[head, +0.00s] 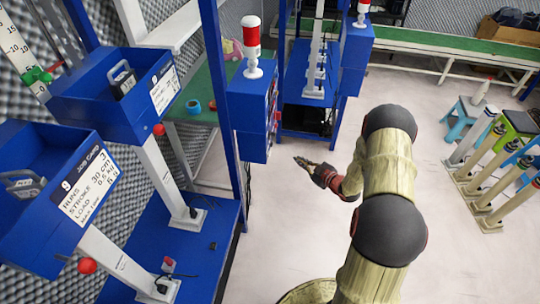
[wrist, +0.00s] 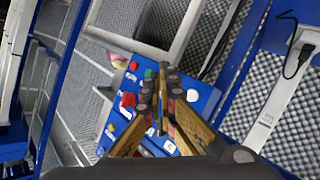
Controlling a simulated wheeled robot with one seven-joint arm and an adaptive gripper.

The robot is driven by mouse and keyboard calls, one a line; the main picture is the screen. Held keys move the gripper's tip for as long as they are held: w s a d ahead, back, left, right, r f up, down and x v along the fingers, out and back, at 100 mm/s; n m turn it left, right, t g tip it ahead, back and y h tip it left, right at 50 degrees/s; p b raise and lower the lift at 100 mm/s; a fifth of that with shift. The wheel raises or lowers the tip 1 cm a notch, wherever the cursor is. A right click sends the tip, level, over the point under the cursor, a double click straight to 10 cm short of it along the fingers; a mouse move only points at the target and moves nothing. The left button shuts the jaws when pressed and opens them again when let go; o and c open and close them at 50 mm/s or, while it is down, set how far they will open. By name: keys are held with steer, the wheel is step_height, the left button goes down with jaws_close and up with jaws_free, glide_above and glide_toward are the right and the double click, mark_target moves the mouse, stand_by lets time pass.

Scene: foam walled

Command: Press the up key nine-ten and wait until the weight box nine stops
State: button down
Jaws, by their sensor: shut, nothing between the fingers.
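Weight box nine (head: 28,238) is the blue open box at the left of the head view. Its card reads 9, and a grey weight (head: 24,186) sits in it. A blue control box (head: 246,132) hangs on a post, its key face turned mostly away. The wrist view shows a blue panel (wrist: 206,91) with red, white and green keys; their labels are unreadable, so I cannot tell which is the up key nine-ten. My gripper (head: 300,161) is shut and empty, apart from the control box in the head view. In the wrist view its fingers (wrist: 163,72) cover part of the panel.
A second blue box (head: 80,90) stands behind box nine. A red and white beacon (head: 252,48) tops the control box. Another blue control box (head: 356,55) stands farther back. Stools (head: 470,110) and several capped posts (head: 490,165) stand right; the floor between is clear.

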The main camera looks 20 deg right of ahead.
mark_target(269, 154)
steer(key=w+a, duration=0.5)
steer(key=a, duration=0.2)
steer(key=shift+a, duration=0.15)
stand_by(1.6)
steer(key=shift+w+a+b, duration=0.2)
steer(key=shift+a+b, duration=0.15)
